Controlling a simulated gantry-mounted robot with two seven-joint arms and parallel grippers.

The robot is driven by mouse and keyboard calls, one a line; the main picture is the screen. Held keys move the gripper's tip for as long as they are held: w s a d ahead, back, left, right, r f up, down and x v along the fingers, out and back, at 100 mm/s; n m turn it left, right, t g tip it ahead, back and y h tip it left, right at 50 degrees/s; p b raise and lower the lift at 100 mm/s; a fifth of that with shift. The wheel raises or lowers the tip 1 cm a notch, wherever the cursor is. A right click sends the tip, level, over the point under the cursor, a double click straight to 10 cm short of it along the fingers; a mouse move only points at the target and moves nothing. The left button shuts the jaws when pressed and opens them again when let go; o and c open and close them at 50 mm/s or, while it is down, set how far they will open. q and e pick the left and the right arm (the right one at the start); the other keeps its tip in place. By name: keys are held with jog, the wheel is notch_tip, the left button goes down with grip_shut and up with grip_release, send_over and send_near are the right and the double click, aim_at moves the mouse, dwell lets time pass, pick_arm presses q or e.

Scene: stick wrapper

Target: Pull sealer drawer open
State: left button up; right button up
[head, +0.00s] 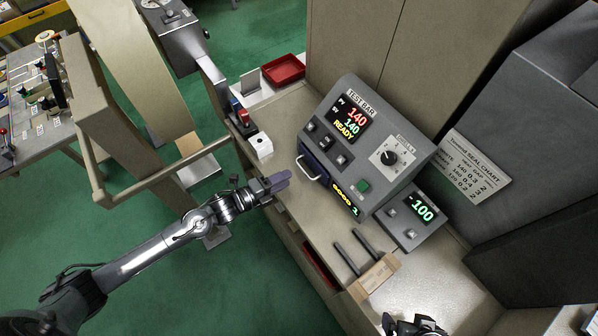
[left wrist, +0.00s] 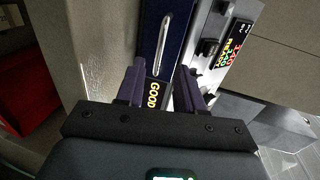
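In the left wrist view, the drawer front (left wrist: 151,28) and silver handle (left wrist: 162,45) lie beyond the fingertips. My left gripper (head: 280,181) is just left of the handle, apart from it. In the wrist view its two fingers (left wrist: 162,88) are spread and empty. At the head view's bottom edge, a part that looks like my right wrist (head: 415,326) shows; its fingers are unclear.
A red tray (head: 283,69) and a small white box (head: 260,145) are at the bench's upper left. A wooden block with two dark bars (head: 374,284) lies below the sealer. A smaller unit reading -100 (head: 416,215) stands right. A beige rail (head: 165,172) is beside my left arm.

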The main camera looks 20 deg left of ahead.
pick_arm(q)
jog(key=x, duration=0.6)
jog(key=shift+w+d, duration=0.2)
jog(key=shift+w, duration=0.05)
grip_shut()
dwell(1.2)
